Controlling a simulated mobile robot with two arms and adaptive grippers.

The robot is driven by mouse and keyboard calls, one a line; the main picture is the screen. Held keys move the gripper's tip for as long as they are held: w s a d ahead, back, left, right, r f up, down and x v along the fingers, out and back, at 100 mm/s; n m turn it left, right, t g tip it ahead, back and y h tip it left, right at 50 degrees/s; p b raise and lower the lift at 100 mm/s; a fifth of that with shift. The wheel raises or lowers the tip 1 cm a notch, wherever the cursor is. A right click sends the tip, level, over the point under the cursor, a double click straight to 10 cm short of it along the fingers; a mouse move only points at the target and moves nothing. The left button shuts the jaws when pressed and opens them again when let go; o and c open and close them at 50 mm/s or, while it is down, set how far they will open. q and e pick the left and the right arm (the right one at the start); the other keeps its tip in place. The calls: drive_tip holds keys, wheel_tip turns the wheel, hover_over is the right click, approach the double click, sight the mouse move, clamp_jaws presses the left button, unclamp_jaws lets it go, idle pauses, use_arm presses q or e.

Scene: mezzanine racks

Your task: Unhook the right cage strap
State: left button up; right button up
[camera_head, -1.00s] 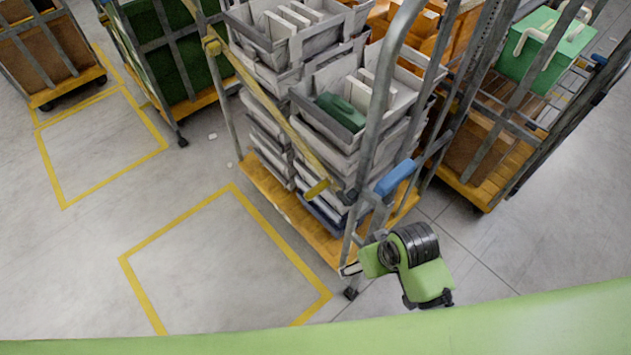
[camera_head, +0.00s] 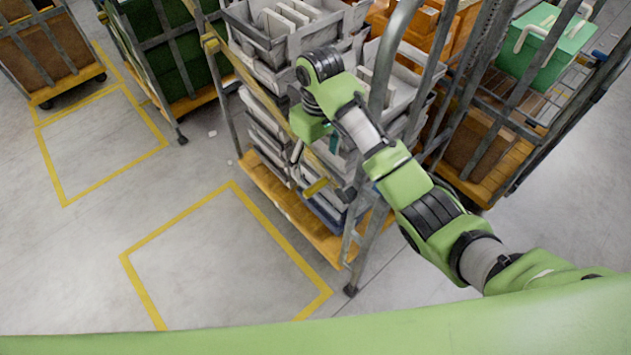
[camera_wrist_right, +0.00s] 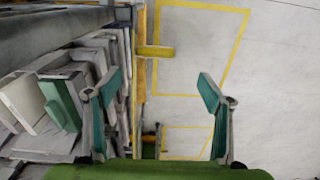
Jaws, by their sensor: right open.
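The yellow cage strap (camera_head: 236,66) runs slantwise across the open front of the middle roll cage. Its short yellow end tab (camera_head: 316,187) sticks out near the right post. In the right wrist view the strap is a narrow upright band, and the tab (camera_wrist_right: 155,51) juts from it beyond the fingers. My right gripper (camera_head: 315,150) is open and empty in front of the cage, close to the strap; my arm hides part of the strap and right post. Its teal fingers (camera_wrist_right: 160,84) are spread wide, with the strap between them in that picture. My left gripper is out of view.
The cage holds stacked grey trays (camera_head: 255,40) on an orange base (camera_head: 275,198). A cage with a green box (camera_head: 545,42) stands to the right, others to the left. Yellow-marked floor (camera_head: 225,260) in front is clear.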

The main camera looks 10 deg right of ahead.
sight(316, 185)
drive_tip(key=f, duration=0.4)
drive_tip(key=f+p, duration=0.1)
drive_tip(key=f, duration=0.3)
drive_tip(key=w+f+p, duration=0.1)
drive_tip(key=f, duration=0.3)
drive_tip(key=shift+d, duration=0.1)
